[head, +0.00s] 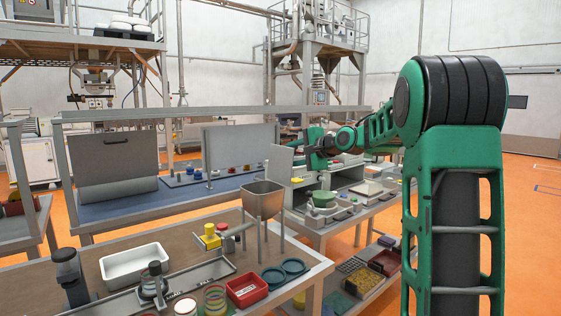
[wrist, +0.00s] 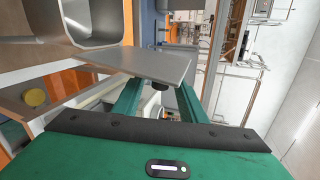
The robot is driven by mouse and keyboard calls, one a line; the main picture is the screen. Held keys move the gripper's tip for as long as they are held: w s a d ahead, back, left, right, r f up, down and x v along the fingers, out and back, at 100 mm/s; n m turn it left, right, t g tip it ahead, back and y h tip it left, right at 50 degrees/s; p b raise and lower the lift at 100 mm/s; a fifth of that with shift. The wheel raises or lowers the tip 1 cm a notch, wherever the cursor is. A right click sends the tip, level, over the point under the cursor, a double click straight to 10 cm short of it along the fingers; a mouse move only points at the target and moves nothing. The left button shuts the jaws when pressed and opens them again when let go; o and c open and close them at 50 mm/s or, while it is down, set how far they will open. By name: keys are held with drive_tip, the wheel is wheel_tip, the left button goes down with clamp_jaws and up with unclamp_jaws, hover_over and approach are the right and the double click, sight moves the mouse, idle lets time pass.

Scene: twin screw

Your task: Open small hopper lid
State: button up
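The small hopper (head: 263,199) is a grey metal funnel on legs at the front table. Its open mouth shows at the upper left of the wrist view (wrist: 92,22). Its lid (head: 279,167) is a flat grey plate standing raised at the hopper's far right edge; it also shows in the wrist view (wrist: 140,64). A black knob (wrist: 160,85) sits on the lid's outer face. My gripper (wrist: 158,100) is open, with one green finger on either side of the knob and visible gaps to it. In the head view my gripper (head: 312,152) is right of the lid.
The front table holds a white tray (head: 136,263), a red bin (head: 246,290), blue rings (head: 283,272) and a yellow object (head: 210,237). A second table (head: 325,232) with equipment stands behind and right of the hopper. Orange floor is free at the right.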

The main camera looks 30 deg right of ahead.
drive_tip(key=v, duration=0.6)
drive_tip(key=shift+d, duration=0.1)
idle(0.3)
drive_tip(key=s+a+f+n+g+h, duration=0.3)
drive_tip(key=s+f+n+g, duration=0.3)
drive_tip(key=s+f, duration=1.15)
drive_tip(key=s+a+f+n+g, duration=0.1)
drive_tip(key=s+f+g, duration=0.1)
drive_tip(key=s, duration=0.7)
drive_tip(key=s+a+f+n+g, duration=0.2)
drive_tip(key=s+f+g, duration=0.1)
drive_tip(key=s, duration=0.6)
drive_tip(key=s+a+f+n+g, duration=0.1)
drive_tip(key=s+f+g, duration=0.2)
drive_tip(key=s, duration=0.7)
drive_tip(key=shift+a+f, duration=0.4)
drive_tip(key=shift+f, duration=0.4)
drive_tip(key=shift+c, duration=0.9)
drive_tip(key=shift+a, duration=0.1)
